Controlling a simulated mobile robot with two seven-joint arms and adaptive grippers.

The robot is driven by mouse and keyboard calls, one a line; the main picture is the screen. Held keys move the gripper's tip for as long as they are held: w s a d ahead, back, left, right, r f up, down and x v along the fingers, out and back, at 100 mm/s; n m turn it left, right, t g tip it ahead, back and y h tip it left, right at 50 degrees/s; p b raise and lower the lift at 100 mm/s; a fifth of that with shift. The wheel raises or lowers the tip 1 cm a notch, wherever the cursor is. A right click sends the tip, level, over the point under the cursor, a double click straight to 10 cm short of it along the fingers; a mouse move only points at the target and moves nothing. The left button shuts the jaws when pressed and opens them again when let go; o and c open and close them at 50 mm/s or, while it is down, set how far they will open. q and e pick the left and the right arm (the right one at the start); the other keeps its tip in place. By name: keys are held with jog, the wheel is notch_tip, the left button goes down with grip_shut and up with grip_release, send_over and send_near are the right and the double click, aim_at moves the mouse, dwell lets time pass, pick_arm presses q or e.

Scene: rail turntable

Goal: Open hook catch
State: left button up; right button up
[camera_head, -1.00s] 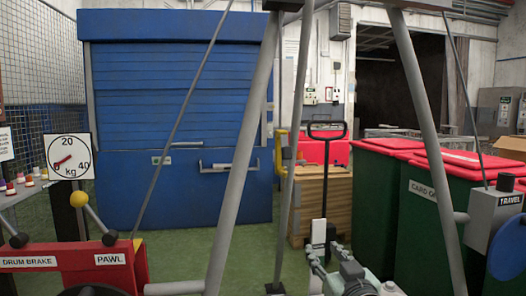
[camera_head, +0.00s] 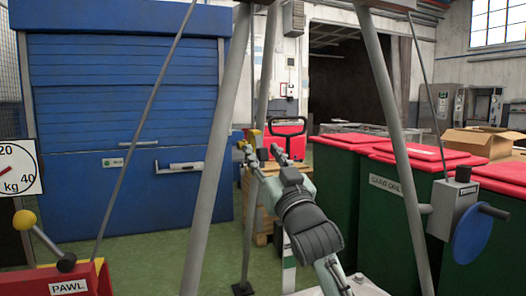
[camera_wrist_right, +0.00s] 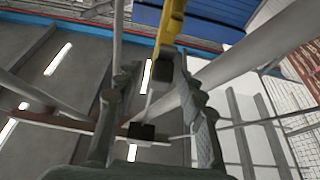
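The hook catch shows as a small yellow piece (camera_head: 250,136) beside a grey post in the head view. In the right wrist view the yellow hook (camera_wrist_right: 171,22) comes down from the top and ends in a dark block. My right gripper (camera_head: 263,157) is raised towards it, its two fingers spread. In the wrist view the right gripper's fingers (camera_wrist_right: 158,88) stand on either side of the dark end, with gaps visible; I cannot tell whether anything touches. The hook's far end and what it latches are hidden. My left gripper is not in view.
Slanted grey poles (camera_head: 205,175) frame the space close to my right arm. A grey box with a blue disc (camera_head: 470,235) is at right, a red PAWL unit (camera_head: 85,280) at lower left. Behind are a blue shutter (camera_head: 120,120), green bins (camera_head: 375,215) and a red pallet-top item (camera_head: 290,142).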

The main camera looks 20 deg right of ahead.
jog(key=shift+w+r, duration=0.1)
jog(key=shift+w, duration=0.25)
grip_shut()
dwell(0.4)
